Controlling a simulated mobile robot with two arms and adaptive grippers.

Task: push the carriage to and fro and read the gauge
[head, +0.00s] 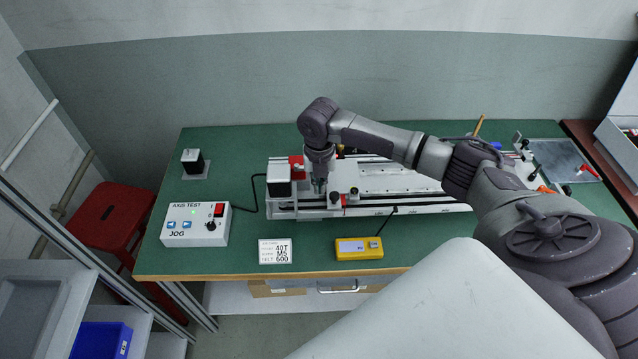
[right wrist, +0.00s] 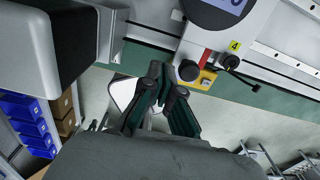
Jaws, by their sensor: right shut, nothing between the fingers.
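The gantry axis (head: 400,208) lies along the bench with a dark-faced motor block (head: 279,182) at its left end. My right gripper (head: 319,188) is at the axis's left part, just right of the motor block. In the right wrist view its fingers (right wrist: 166,80) are shut with nothing between them. The carriage (right wrist: 204,42), white with red and yellow parts and a "4" label, is right of the fingertips; contact cannot be told. The round gauge (right wrist: 222,8) on it is cut off by the top edge, its reading illegible. My left gripper is not in view.
An AXIS TEST jog box (head: 195,225) with a green light stands at the bench's left. A printed card (head: 275,251) and a yellow box with a display (head: 359,248) lie near the front edge. A red stool (head: 108,222) stands left.

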